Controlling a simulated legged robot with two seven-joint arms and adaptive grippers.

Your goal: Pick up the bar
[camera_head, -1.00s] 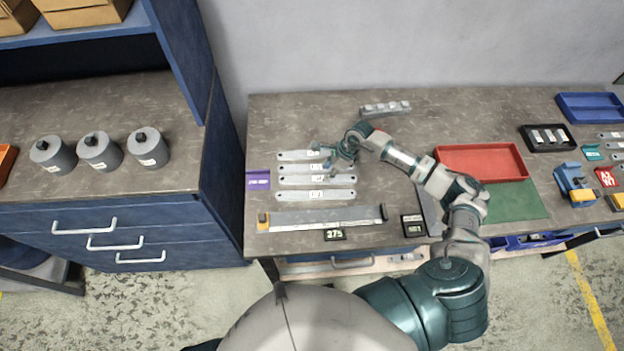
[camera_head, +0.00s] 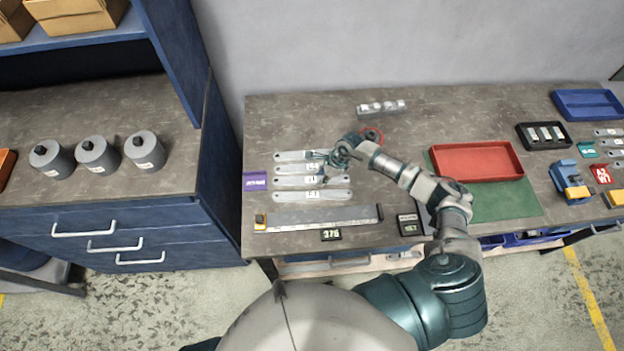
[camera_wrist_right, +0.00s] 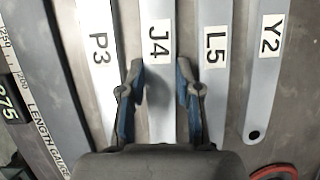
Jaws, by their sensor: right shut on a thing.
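Several flat grey bars with white labels lie side by side on the bench. In the right wrist view they read P3 (camera_wrist_right: 97,45), J4 (camera_wrist_right: 161,110), L5 (camera_wrist_right: 212,90) and Y2 (camera_wrist_right: 264,85). My right gripper (camera_wrist_right: 158,84) has one finger on each side of the J4 bar, below its label, and is shut on it. In the head view the right gripper (camera_head: 331,160) is over the right part of the bars and hides some of their ends. I cannot tell whether the J4 bar is clear of the bench. My left gripper is not in view.
A length gauge (camera_head: 320,217) with a small display (camera_head: 331,235) lies in front of the bars. A purple label (camera_head: 256,181) is left of them. A red tray (camera_head: 477,162) and green mat (camera_head: 505,202) lie to the right. A red ring (camera_head: 373,134) is behind the gripper.

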